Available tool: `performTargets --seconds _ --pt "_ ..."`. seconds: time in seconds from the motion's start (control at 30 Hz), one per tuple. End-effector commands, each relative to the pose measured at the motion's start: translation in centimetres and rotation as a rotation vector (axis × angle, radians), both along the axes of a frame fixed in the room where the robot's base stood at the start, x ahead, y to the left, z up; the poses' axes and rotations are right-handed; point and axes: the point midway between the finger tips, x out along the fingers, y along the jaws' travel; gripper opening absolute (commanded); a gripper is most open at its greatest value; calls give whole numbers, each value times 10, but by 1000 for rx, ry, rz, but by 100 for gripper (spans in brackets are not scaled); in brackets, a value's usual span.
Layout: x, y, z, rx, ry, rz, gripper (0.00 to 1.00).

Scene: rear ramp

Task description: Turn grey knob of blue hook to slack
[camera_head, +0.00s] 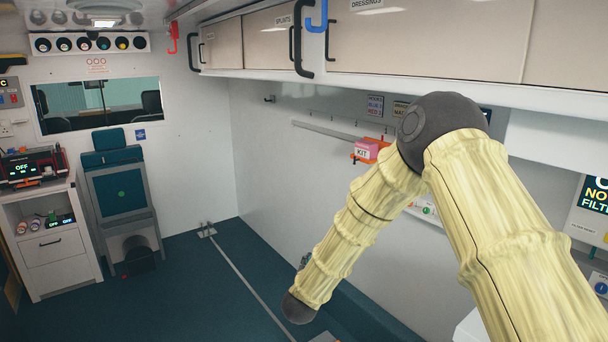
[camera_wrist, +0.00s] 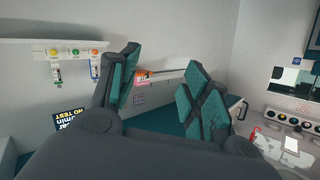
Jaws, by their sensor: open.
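The blue hook (camera_head: 316,20) hangs in front of the overhead cabinets, at the top edge of the head view. Its upper part is cut off, and I cannot make out a grey knob on it. I cannot pick it out in the wrist view. My gripper (camera_wrist: 165,85) shows in the wrist view with its two dark, teal-padded fingers wide apart and nothing between them. In the head view my arm bends down to the floor side, well below the blue hook, and the gripper is mostly hidden behind it.
Overhead cabinets (camera_head: 430,38) with black handles run along the right wall. A red hook (camera_head: 173,37) hangs farther off. A pink kit box (camera_head: 366,149) sits on an orange holder on the wall. A seat (camera_head: 122,190) and a white cabinet (camera_head: 60,262) stand at left. The middle floor is clear.

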Motion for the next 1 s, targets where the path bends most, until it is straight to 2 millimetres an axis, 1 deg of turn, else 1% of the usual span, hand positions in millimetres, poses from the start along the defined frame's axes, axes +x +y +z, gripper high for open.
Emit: performTargets --seconds 0.03,0.07,0.1,0.17,0.2,0.27,0.3,0.37,0.4,0.47,0.5,0.57,0.6,0.67,0.7,0.77,0.8,0.87,0.9,0.97,1.0 --pt "-14 -8 -30 -10 47 21 47" --pt "-21 -12 -46 -14 73 35 47" --pt "-32 -17 -65 -20 108 52 47" --pt "-49 -26 -94 -28 162 77 47" --pt "-61 -31 -113 -32 197 94 47" --pt "-81 -40 -140 -38 252 118 47" --pt "-95 -46 -158 -42 291 132 47" --pt "-117 -54 -184 -46 348 155 47" --pt "-132 -60 -199 -49 385 169 47" --pt "-156 -69 -223 -51 444 190 47" --pt "-173 -76 -238 -52 484 202 47" --pt "-199 -85 -259 -51 544 221 47" --pt "-217 -91 -272 -52 585 233 47" --pt "-245 -100 -291 -51 646 250 47" --pt "-264 -107 -303 -49 689 261 47" --pt "-293 -116 -319 -46 751 277 47" --pt "-313 -122 -328 -44 794 287 47" --pt "-344 -131 -341 -40 859 301 47" --pt "-365 -137 -349 -37 902 309 47" --pt "-396 -146 -359 -30 968 322 47" --pt "-419 -152 -365 -26 1014 329 47"
